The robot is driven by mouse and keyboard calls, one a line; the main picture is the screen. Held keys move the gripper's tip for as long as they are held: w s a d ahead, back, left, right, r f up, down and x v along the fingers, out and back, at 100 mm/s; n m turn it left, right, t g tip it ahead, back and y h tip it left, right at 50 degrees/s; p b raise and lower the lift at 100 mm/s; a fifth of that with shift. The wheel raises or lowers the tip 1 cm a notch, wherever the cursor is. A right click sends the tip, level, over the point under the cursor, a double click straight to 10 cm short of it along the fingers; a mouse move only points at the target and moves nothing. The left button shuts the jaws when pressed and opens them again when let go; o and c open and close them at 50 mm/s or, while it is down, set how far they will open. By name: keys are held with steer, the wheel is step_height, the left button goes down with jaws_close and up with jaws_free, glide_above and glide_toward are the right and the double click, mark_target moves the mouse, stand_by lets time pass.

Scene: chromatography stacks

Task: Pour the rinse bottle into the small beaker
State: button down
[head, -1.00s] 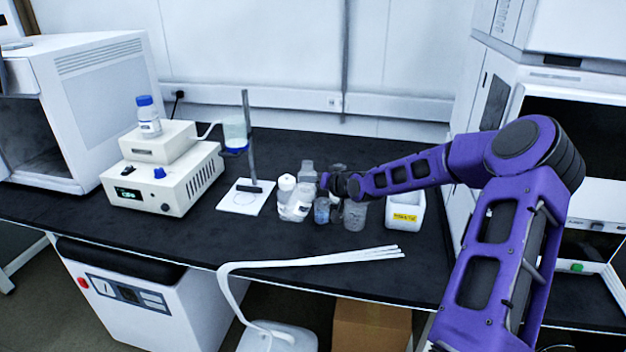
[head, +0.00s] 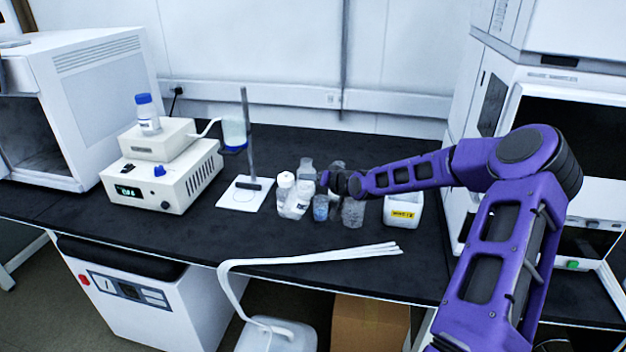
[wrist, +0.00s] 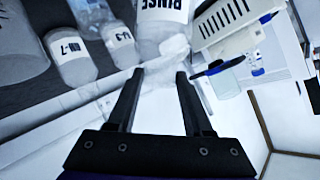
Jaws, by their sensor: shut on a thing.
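A small clear beaker with a bluish tint (head: 320,208) stands on the bench right of that bottle. It seems to show at the top of the wrist view (wrist: 91,12). I cannot tell whether the bottle touches the bench.
Another white bottle (head: 285,182) and a grey bottle (head: 306,170) crowd close by. A stand with a rod (head: 247,150) is at left. White tubing (head: 310,258) lies in front.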

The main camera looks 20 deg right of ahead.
steer(key=shift+d+f+m+p, duration=0.1)
steer(key=shift+m+p, duration=0.3)
steer(key=shift+p, duration=0.35)
steer(key=shift+f+y, duration=0.1)
steer(key=shift+y, duration=0.2)
steer(key=shift+d+f+m+y, duration=0.1)
steer(key=shift+f+m+y, duration=0.2)
steer(key=shift+m, duration=0.1)
steer(key=shift+f, duration=0.25)
steer(key=shift+f+m, duration=0.15)
steer(key=shift+m, duration=0.15)
steer(key=shift+w+d+y, duration=0.1)
steer(key=shift+y, duration=0.2)
steer(key=shift+b, duration=0.35)
